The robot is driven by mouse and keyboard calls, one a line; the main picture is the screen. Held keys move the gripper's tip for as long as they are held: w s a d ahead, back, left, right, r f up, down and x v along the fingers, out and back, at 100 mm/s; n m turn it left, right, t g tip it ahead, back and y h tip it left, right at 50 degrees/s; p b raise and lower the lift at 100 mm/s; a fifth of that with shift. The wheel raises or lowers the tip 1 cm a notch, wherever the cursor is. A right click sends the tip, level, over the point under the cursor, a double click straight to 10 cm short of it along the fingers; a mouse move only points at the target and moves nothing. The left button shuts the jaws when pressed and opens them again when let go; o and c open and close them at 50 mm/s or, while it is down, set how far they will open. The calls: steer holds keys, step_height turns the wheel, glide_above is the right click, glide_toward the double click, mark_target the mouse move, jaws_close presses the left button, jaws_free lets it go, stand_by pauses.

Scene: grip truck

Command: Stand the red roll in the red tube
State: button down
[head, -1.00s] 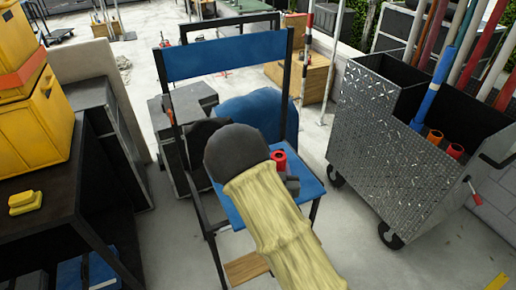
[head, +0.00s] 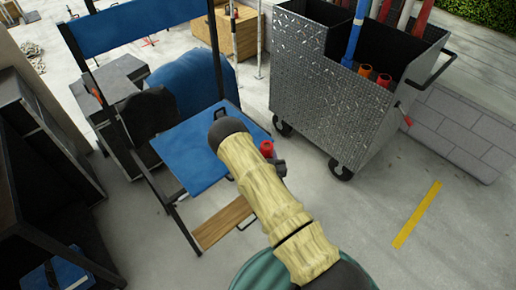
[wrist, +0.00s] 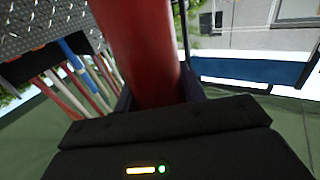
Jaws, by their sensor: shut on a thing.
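My gripper (head: 280,168) is shut on the red roll (head: 267,148), beside the right edge of the blue chair seat in the head view. The arm partly hides the jaws. In the wrist view the red roll (wrist: 140,50) rises large from between the jaws (wrist: 152,103); its lower end is hidden by the gripper. The red tube (head: 384,81) stands at the near right corner inside the metal cart (head: 325,100), its open top showing. The roll is apart from the tube, to the left and nearer to me.
An orange tube (head: 365,71) stands just left of the red one. Long poles, one blue (head: 355,35), stand in the cart. The folding chair (head: 195,150) is left of my arm. Open floor with a yellow stripe (head: 417,215) lies to the right.

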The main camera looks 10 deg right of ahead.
steer(key=shift+d+f, duration=0.55)
steer(key=shift+f, duration=0.35)
steer(key=shift+s+f, duration=0.1)
steer(key=shift+w+b, duration=0.2)
steer(key=shift+b, duration=0.2)
